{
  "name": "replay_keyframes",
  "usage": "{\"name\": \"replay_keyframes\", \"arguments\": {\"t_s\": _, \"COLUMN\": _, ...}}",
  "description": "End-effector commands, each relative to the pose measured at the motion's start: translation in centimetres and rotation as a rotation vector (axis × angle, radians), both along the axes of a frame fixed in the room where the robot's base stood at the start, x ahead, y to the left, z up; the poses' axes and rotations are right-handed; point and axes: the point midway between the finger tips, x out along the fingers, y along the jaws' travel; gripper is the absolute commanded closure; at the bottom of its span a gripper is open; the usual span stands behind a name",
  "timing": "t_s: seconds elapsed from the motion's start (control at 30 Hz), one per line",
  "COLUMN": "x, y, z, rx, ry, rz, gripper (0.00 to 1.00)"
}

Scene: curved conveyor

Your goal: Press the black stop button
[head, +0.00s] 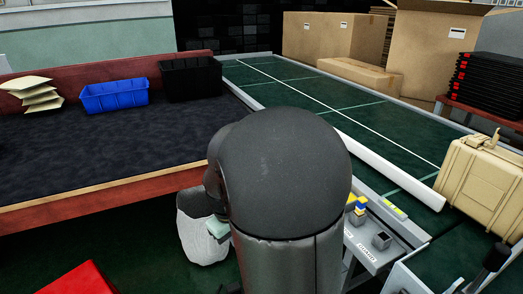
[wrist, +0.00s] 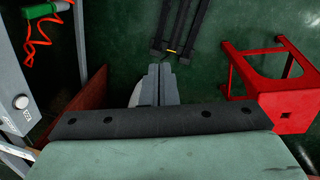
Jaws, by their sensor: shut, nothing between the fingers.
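A grey control panel (head: 362,248) stands right of my arm in the head view. It carries a dark, square-looking button (head: 381,241) near its right end, which looks like the black stop button. A yellow and blue piece (head: 358,210) sits further back on it. The labels are too small to read. My gripper (wrist: 159,72) points at the green floor in the wrist view, its fingers together and empty, apart from the panel. In the head view my arm hides the fingers. A grey box with a round pale knob (wrist: 22,102) shows at the wrist view's left edge.
A red stool (wrist: 282,95) stands at right in the wrist view. A white bin (head: 195,235) stands by my arm. A dark-topped table (head: 100,150) with a blue crate (head: 114,95) fills the left. A beige case (head: 485,180) sits at right by the green conveyor (head: 330,105).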

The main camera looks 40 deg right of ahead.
Motion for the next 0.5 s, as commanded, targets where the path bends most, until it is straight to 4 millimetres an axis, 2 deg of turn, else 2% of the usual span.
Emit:
{"name": "replay_keyframes", "arguments": {"t_s": 0.03, "x": 1.7, "y": -3.1, "z": 2.3, "rx": -0.036, "ry": 0.007, "rz": 0.007, "gripper": 1.0}}
{"name": "replay_keyframes", "arguments": {"t_s": 0.17, "x": 5.1, "y": -11.5, "z": 4.2, "rx": -0.151, "ry": 0.026, "rz": 0.065, "gripper": 1.0}}
{"name": "replay_keyframes", "arguments": {"t_s": 0.2, "x": 5.8, "y": -14.2, "z": 4.7, "rx": -0.191, "ry": 0.041, "rz": 0.087, "gripper": 1.0}}
{"name": "replay_keyframes", "arguments": {"t_s": 0.4, "x": 7.8, "y": -27.3, "z": 7.6, "rx": -0.399, "ry": 0.154, "rz": 0.234, "gripper": 1.0}}
{"name": "replay_keyframes", "arguments": {"t_s": 0.5, "x": 8.1, "y": -32.6, "z": 8.8, "rx": -0.489, "ry": 0.226, "rz": 0.321, "gripper": 1.0}}
